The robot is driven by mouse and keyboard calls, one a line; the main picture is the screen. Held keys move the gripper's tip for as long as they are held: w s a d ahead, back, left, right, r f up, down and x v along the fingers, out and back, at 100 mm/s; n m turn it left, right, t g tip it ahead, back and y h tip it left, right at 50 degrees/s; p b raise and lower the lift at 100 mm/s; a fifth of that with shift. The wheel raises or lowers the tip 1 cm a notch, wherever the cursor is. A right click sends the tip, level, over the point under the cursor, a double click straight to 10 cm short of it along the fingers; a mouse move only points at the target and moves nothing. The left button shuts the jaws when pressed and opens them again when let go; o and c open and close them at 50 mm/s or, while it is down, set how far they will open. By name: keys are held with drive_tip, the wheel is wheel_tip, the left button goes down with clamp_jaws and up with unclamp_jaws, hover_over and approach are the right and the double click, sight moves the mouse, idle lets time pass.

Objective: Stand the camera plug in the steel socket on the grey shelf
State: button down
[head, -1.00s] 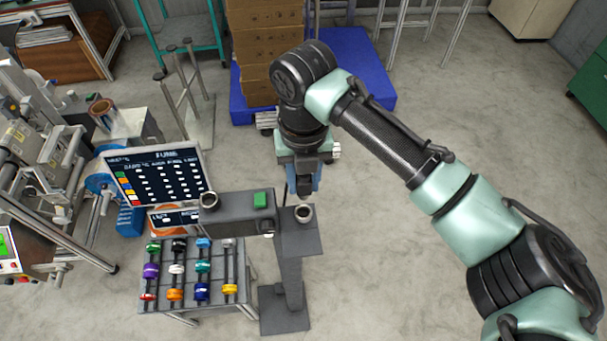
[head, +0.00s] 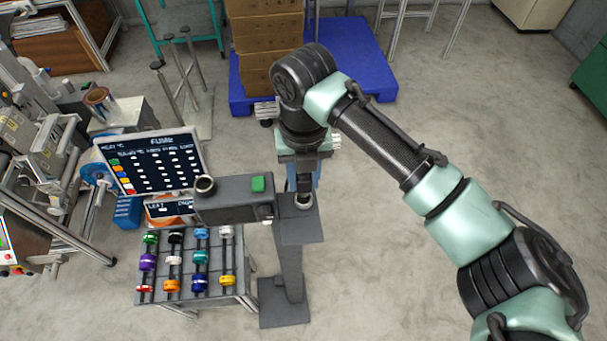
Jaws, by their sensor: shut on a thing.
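The steel socket (head: 303,203) is a small metal ring on top of the grey shelf (head: 300,232), right of the grey box. My gripper (head: 304,183) points down directly above it and is shut on the camera plug (head: 304,188), a dark piece mostly hidden by the jaws. The plug's lower end meets or overlaps the ring in the head view. I cannot tell whether it is inside the socket or just above it.
A grey box (head: 235,203) with a green button and another ring (head: 205,184) stands close on the left. Behind it is a screen (head: 152,160). A rack of coloured reels (head: 187,262) is at lower left. The floor right of the shelf is clear.

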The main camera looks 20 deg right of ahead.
drive_tip(key=shift+f+b, duration=1.1)
drive_tip(key=shift+f, duration=0.7)
drive_tip(key=c, duration=0.5)
unclamp_jaws()
wheel_tip(320, 180, up, 13)
drive_tip(key=shift+b, duration=0.85)
